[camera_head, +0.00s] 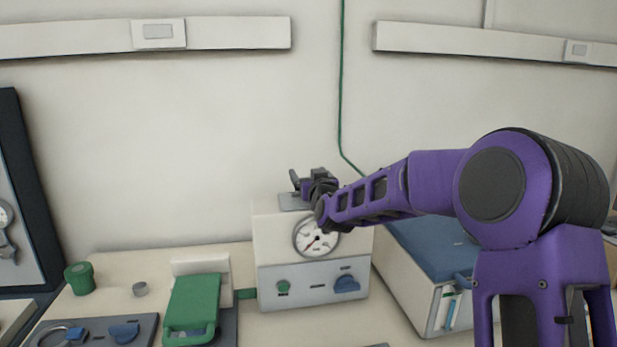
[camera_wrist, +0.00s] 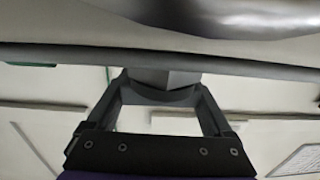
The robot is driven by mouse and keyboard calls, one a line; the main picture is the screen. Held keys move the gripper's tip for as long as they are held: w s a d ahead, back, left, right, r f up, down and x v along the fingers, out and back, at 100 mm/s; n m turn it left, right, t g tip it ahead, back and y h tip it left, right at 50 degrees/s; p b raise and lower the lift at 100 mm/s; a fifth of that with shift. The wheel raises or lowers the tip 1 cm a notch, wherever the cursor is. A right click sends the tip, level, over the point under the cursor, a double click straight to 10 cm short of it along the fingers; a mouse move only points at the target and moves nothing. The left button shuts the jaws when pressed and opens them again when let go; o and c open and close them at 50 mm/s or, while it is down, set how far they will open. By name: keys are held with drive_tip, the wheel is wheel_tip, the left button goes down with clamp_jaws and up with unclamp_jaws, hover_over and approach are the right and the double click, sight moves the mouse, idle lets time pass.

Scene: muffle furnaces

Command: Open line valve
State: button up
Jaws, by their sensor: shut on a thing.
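My gripper (camera_head: 300,184) is above the top of a cream control box (camera_head: 268,235) with a round gauge (camera_head: 316,238). In the wrist view its two fingers (camera_wrist: 164,85) close in on a dark grey block (camera_wrist: 165,78), which looks like a valve handle. A wide grey bar lies across the view just beyond it. A grey plate (camera_head: 291,202) shows on the box top below the gripper. My forearm and wrist hide part of the box top and the gauge's upper edge. I cannot tell how far the handle is turned.
The box front carries a green knob (camera_head: 283,287) and a blue knob (camera_head: 347,284). A green-handled unit (camera_head: 192,305) stands left of it, and a blue-lidded case (camera_head: 432,245) right. A green hose (camera_head: 341,90) runs down the wall behind. A green jar (camera_head: 80,278) stands far left.

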drive_tip(key=shift+d+r+m+h, duration=0.1)
drive_tip(key=shift+m+h, duration=0.2)
drive_tip(key=shift+h, duration=0.2)
drive_tip(key=o, duration=1.1)
drive_tip(key=b+v, duration=0.1)
drive_tip(key=v, duration=1.6)
drive_tip(key=shift+s, duration=0.2)
